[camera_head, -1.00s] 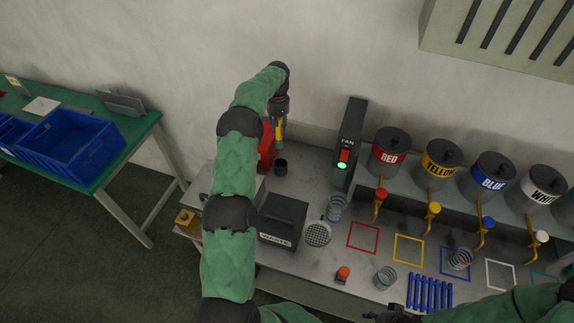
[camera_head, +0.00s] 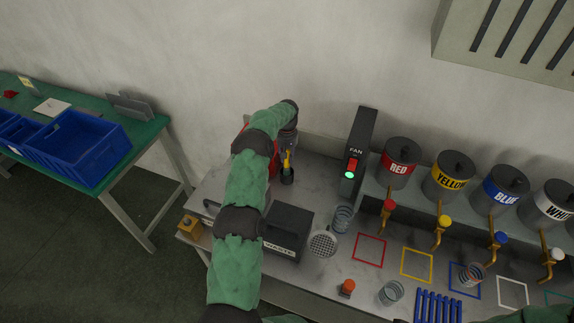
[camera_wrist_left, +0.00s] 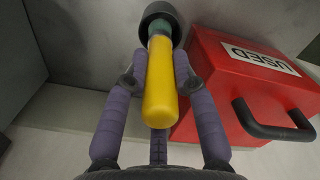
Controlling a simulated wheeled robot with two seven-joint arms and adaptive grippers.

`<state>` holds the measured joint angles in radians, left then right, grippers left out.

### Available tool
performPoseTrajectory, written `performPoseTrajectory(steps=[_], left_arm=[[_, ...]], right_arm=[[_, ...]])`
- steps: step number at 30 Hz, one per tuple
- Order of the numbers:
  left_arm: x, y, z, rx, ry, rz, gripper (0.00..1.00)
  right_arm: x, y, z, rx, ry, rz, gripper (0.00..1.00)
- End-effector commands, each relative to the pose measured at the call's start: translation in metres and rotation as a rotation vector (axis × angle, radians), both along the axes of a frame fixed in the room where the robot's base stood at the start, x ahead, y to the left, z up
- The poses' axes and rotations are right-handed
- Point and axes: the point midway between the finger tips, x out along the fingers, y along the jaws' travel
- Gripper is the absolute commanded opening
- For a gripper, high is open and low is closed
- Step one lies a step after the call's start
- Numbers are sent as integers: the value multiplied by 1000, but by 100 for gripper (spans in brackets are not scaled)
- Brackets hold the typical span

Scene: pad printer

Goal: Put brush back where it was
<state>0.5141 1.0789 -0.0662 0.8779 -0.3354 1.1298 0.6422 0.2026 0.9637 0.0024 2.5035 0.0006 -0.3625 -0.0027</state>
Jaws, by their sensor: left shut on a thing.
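The brush has a yellow handle (camera_wrist_left: 160,85), which also shows in the head view (camera_head: 287,160). My left gripper (camera_wrist_left: 161,75) is shut on this handle, one finger on each side; in the head view the gripper (camera_head: 288,150) is at the back of the bench. A small dark round cup (camera_head: 287,176) is directly below the brush. In the left wrist view the brush's far end reaches into the mouth of the dark cup (camera_wrist_left: 160,14). Whether the brush touches the cup's bottom is hidden. My right gripper is not in view.
A red box marked USED (camera_wrist_left: 245,80) stands close beside the brush. A black WASTE box (camera_head: 287,232), a round grate (camera_head: 322,243) and a fan tower (camera_head: 358,155) are nearby. Paint pots with taps line the right side, including the red one (camera_head: 401,165).

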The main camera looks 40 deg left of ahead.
Motion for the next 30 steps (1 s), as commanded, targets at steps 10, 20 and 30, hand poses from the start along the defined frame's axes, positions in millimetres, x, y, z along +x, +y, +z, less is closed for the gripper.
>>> performPoseTrajectory(steps=[10,20,30], left_arm=[[0,0,-36,0,-1,1,0],[1,1,-44,1,-2,1,0],[1,0,-46,1,-2,0,51]], right_arm=[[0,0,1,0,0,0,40],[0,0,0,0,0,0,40],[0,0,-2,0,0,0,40]])
